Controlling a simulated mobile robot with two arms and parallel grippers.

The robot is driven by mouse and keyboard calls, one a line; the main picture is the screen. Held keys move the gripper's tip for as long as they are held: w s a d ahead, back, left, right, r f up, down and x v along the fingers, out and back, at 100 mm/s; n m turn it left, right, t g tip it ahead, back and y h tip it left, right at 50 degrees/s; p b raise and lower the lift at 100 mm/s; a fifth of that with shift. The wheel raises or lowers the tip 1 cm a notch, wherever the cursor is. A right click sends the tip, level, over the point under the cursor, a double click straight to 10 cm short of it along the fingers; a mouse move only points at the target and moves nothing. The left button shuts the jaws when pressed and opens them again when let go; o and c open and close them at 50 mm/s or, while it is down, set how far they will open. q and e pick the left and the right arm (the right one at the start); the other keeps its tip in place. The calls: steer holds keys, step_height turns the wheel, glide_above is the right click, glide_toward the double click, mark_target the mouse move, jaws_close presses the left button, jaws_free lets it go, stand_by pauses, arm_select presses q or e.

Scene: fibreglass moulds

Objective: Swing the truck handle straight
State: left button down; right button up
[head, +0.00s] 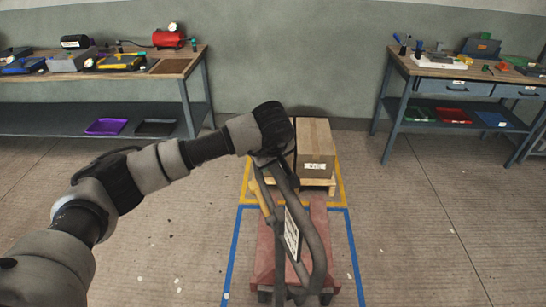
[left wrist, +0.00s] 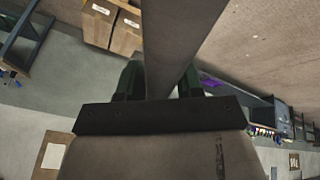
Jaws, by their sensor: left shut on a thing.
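The truck has a red platform (head: 319,225) on the floor, with dark wheels at its near end. Its handle (head: 316,245) is a dark grey tube loop with a white label plate (head: 292,234). The handle leans up and to the left over the platform. My left gripper (head: 263,160) is at the handle's upper end, largely hidden by my wrist in the head view. In the left wrist view its dark green fingers (left wrist: 160,82) are shut on the grey handle bar (left wrist: 178,40), one finger on each side. My right gripper is not in view.
A blue floor outline (head: 234,248) surrounds the truck. Beyond it, a cardboard box (head: 314,148) stands on a wooden pallet (head: 318,184) inside a yellow outline (head: 341,180). Workbenches stand at the back left (head: 190,68) and back right (head: 402,62).

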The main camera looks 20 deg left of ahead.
mark_target(271, 169)
arm_select(q)
steer(key=shift+s+d+f, duration=0.15)
steer(key=shift+s, duration=0.2)
steer(key=shift+s+d+f, duration=0.15)
steer(key=shift+s, duration=0.2)
steer(key=shift+s+d, duration=0.1)
steer(key=shift+s, duration=0.05)
steer(key=shift+r, duration=0.1)
steer(key=shift+s+d+n+g+y, duration=0.2)
steer(key=shift+s+n+g+y, duration=0.1)
steer(key=shift+s+n, duration=0.6)
steer(key=shift+s+d+n, duration=0.15)
steer(key=shift+s+n, duration=0.4)
steer(key=shift+n, duration=0.25)
steer(key=shift+y, duration=0.3)
